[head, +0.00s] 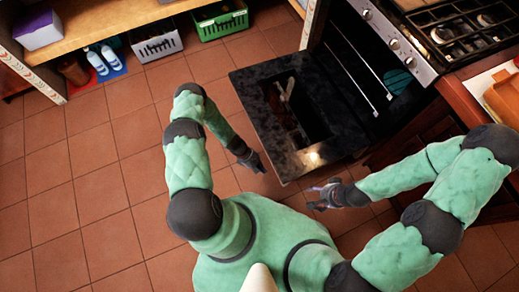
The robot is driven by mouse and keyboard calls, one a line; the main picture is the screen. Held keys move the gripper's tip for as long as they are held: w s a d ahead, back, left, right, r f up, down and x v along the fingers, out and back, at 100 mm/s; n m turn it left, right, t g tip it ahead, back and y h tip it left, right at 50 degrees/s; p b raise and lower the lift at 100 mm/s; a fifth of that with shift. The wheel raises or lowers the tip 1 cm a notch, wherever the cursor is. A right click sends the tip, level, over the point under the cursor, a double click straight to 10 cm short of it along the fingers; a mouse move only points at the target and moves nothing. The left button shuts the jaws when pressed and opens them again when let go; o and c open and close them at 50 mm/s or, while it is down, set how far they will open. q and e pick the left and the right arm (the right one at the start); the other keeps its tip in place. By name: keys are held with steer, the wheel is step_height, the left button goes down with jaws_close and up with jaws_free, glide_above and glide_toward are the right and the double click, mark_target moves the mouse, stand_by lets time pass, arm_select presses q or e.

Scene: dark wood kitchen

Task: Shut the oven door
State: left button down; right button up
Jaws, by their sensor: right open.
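The oven door (263,92) is black with a dark glass pane and hangs open, folded down from the oven (365,65) towards the middle of the picture. The oven's cavity with metal racks shows to its right. My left gripper (256,165) is just left of the door's outer edge, apart from it as far as I can see; its jaws are too small to read. My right gripper (315,196) is open and empty, below the door's lower corner near its outer edge.
A stove top (460,35) with burners and knobs is above the oven. A wooden counter with a board (503,95) stands at right. A low shelf (110,40) at upper left has a white basket (156,44), a green crate (220,22) and bottles below. The tiled floor at left is free.

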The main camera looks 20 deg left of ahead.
arm_select(q)
steer(key=w+a+f+n+t+b, duration=0.2)
steer(key=w+a+f+n+t, duration=0.5)
steer(key=a+f+n+t, duration=0.4)
steer(key=w+d+b, duration=0.3)
steer(key=w+d, duration=0.2)
steer(key=w, duration=0.1)
steer(key=shift+w+r+h, duration=0.35)
steer(key=shift+r+h, duration=0.05)
steer(key=shift+r, duration=0.05)
steer(key=shift+r, duration=0.15)
stand_by(0.4)
